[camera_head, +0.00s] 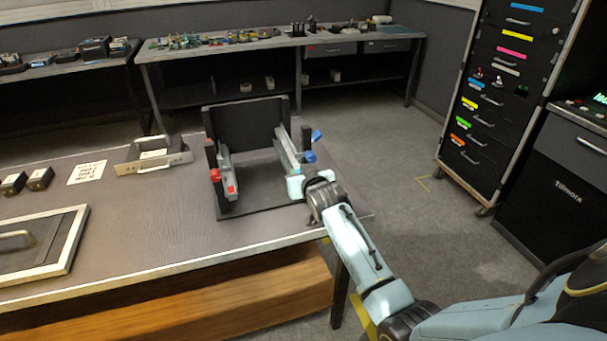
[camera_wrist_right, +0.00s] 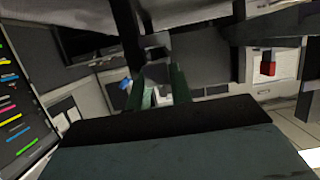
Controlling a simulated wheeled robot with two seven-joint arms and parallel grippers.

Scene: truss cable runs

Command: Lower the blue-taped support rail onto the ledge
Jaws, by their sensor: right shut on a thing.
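The blue-taped support rail (camera_head: 287,150) is a pale metal bar on the right side of a black fixture (camera_head: 245,112). It slopes from the back panel down toward the front. My right gripper (camera_head: 298,186) is at its front end and shut on it; the hand hides the contact. Blue parts (camera_head: 310,156) show beside the rail, and one shows in the right wrist view (camera_wrist_right: 125,84). A matching rail with red tape (camera_head: 232,189) stands on the fixture's left side. The ledge under the blue-taped rail cannot be made out. My left gripper is not in view.
The fixture stands on a grey table (camera_head: 130,225) near its right edge. A metal bracket (camera_head: 152,155), a paper label (camera_head: 87,172) and a framed panel (camera_head: 40,245) lie to the left. A drawer cabinet (camera_head: 510,90) stands at right, with open floor between.

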